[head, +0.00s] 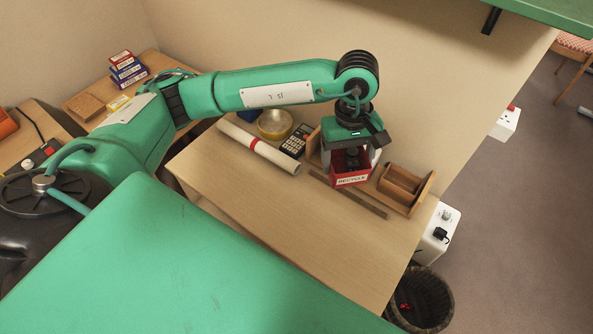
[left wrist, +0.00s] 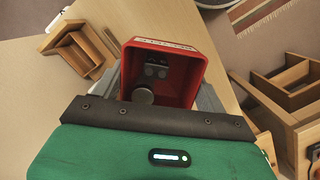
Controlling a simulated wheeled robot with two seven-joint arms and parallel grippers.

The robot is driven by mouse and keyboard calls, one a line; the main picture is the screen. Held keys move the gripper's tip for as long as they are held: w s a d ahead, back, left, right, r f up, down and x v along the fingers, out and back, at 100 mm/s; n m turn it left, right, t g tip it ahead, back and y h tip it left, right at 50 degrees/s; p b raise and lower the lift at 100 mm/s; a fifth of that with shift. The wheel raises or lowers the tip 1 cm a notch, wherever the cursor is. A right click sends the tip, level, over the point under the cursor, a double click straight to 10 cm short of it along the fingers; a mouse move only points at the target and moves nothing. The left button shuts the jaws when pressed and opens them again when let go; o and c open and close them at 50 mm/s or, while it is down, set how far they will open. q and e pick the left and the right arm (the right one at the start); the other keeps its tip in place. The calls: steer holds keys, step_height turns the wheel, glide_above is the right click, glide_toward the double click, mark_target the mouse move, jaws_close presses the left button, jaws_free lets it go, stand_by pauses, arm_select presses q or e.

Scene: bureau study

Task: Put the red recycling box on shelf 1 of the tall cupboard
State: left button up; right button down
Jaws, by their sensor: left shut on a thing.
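The red recycling box (head: 351,181), with a white "RECYCLE" label, is at the desk's back edge in the head view. My left gripper (head: 352,158) points down with its grey fingers on two opposite sides of the box, shut on it. I cannot tell whether the box touches the desk. In the left wrist view the open box (left wrist: 192,72) fills the space between the fingers of the left gripper (left wrist: 163,90); dark and grey items show inside. My right gripper is not in view. I cannot identify the tall cupboard or shelf 1.
On the desk (head: 270,205) are a rolled paper (head: 258,147), a yellow bowl (head: 275,124), a calculator (head: 297,140), a wooden ruler-like strip (head: 349,194) and a wooden organizer (head: 402,187). A basket (head: 422,300) stands on the floor. A wooden unit with compartments (left wrist: 285,85) shows in the left wrist view.

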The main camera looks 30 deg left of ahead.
arm_select(q)
steer(key=a+f+n+b, duration=0.2)
steer(key=b, duration=0.1)
steer(key=w+a+f+n+b, duration=0.1)
steer(key=a+f+n+b, duration=0.1)
steer(key=f+b, duration=0.1)
steer(key=shift+a+f+n, duration=0.25)
steer(key=shift+a+n, duration=0.05)
steer(key=shift+a, duration=0.1)
steer(key=a+f+n+t+b, duration=0.1)
steer(key=a+f+n+b, duration=0.2)
steer(key=a+n+b, duration=0.15)
glide_above(311, 210)
steer(key=shift+m+h, duration=0.25)
steer(key=shift+h, duration=0.05)
steer(key=f, duration=1.3)
steer(key=a+f, duration=0.1)
steer(key=f, duration=0.6)
steer(key=shift+w+b, duration=0.1)
steer(key=shift+b, duration=0.3)
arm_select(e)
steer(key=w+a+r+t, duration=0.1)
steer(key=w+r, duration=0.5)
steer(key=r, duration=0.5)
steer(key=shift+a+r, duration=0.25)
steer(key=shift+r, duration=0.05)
arm_select(q)
steer(key=shift+d, duration=0.1)
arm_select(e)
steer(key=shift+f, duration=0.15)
